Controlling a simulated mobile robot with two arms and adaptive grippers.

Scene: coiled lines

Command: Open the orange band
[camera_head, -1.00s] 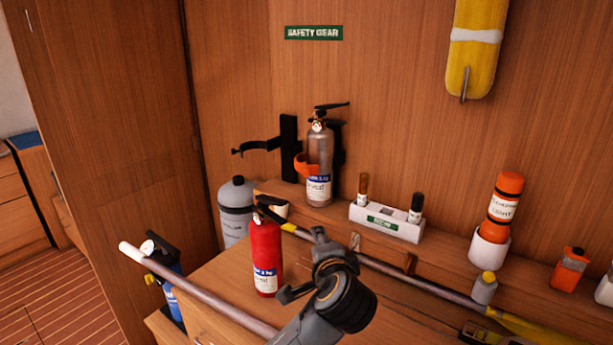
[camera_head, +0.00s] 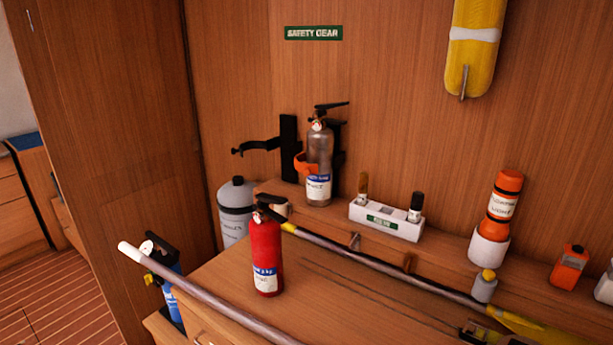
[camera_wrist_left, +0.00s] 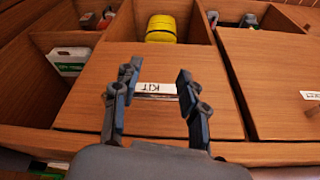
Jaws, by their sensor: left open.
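The orange band (camera_head: 304,163) is around a silver-grey fire extinguisher (camera_head: 319,150) that stands upright on the back ledge against the wooden wall, at a black bracket (camera_head: 289,148). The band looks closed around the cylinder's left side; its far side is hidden. My left gripper (camera_wrist_left: 160,85) shows only in the left wrist view, with its two fingers apart and nothing between them. It is over a wooden lid with a KIT label (camera_wrist_left: 155,88), and the band is not in that view. My right gripper is in neither view.
A red extinguisher (camera_head: 266,250) stands on the counter in front of the ledge. An empty black bracket arm (camera_head: 258,146) sticks out left of the band. A long pole (camera_head: 200,292) crosses the front. A white holder (camera_head: 386,220) and orange light (camera_head: 503,205) stand to the right.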

